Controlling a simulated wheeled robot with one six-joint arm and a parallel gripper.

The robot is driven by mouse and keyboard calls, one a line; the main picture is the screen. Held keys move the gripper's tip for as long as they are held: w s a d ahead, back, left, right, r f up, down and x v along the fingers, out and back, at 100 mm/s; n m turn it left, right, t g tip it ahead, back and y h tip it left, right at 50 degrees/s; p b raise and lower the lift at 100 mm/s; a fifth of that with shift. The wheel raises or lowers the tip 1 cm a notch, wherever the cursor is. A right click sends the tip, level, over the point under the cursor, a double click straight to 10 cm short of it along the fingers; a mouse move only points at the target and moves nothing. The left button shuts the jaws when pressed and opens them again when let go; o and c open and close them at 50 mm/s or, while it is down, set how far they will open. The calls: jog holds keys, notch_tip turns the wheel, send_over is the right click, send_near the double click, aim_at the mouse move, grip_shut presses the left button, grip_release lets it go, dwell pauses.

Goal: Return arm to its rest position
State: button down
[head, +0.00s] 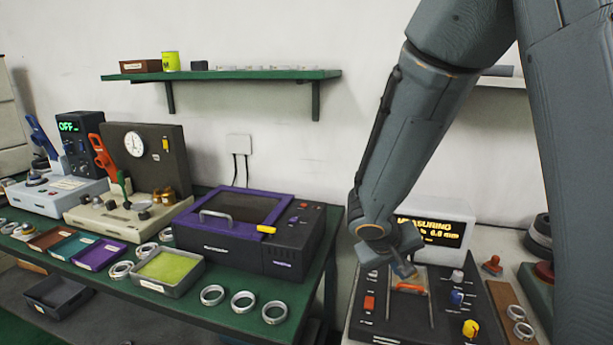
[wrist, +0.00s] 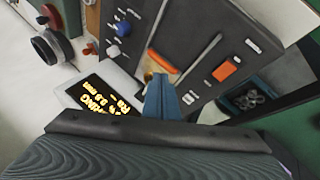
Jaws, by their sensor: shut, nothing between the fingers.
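My arm comes down from the top right of the head view. My gripper (head: 408,270) is low over the dark control panel (head: 385,325) of the measuring station, in front of its lit display (head: 432,229), which reads "MEASURING". In the wrist view my gripper (wrist: 160,95) shows its fingers shut with nothing between them, above the panel (wrist: 190,45). An orange switch (wrist: 224,70) and a blue knob (wrist: 124,29) lie near it. I cannot tell whether the fingertips touch the panel.
On the green bench to the left stand a purple-lidded machine (head: 232,230), a tray with a yellow-green pad (head: 168,270) and several metal rings (head: 243,301). A green shelf (head: 230,75) is on the wall. More rings lie on a brown strip (head: 512,312) right of the panel.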

jog(key=s+g, duration=0.1)
jog(key=s, duration=0.2)
jog(key=s+y, duration=0.1)
jog(key=s, duration=0.2)
jog(key=s+g, duration=0.1)
jog(key=s, duration=0.1)
jog(key=shift+s+d+f+m+g+y, duration=0.3)
jog(key=shift+s+y, duration=0.1)
jog(key=s+a+y, duration=0.3)
jog(key=s+a, duration=0.1)
jog(key=s, duration=0.3)
jog(key=shift+a+r+g+y, duration=0.2)
jog(key=shift+g+y, duration=0.2)
jog(key=shift+d, duration=0.15)
